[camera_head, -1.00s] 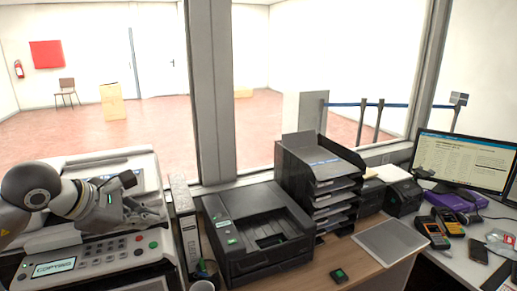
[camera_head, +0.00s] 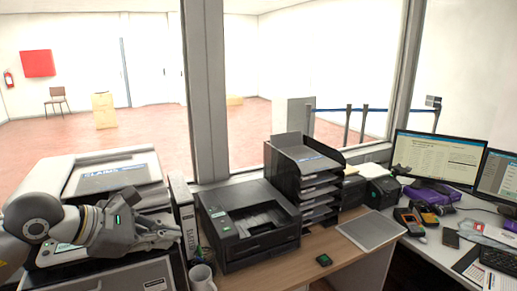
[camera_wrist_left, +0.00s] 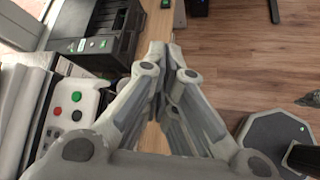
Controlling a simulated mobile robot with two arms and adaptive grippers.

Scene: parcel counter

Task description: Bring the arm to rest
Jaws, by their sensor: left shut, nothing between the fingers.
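My left arm comes in from the left in the head view. Its gripper (camera_head: 165,237) is over the front of the copier (camera_head: 85,165), in front of the binder beside it. In the left wrist view the gripper's fingers (camera_wrist_left: 165,55) are together, with nothing between them. That view looks down past the copier's buttons (camera_wrist_left: 75,105) to the wooden floor. My right gripper is not in view.
A black printer (camera_head: 247,222) stands right of the copier, with a mug (camera_head: 201,279) in front of the binder (camera_head: 183,215).

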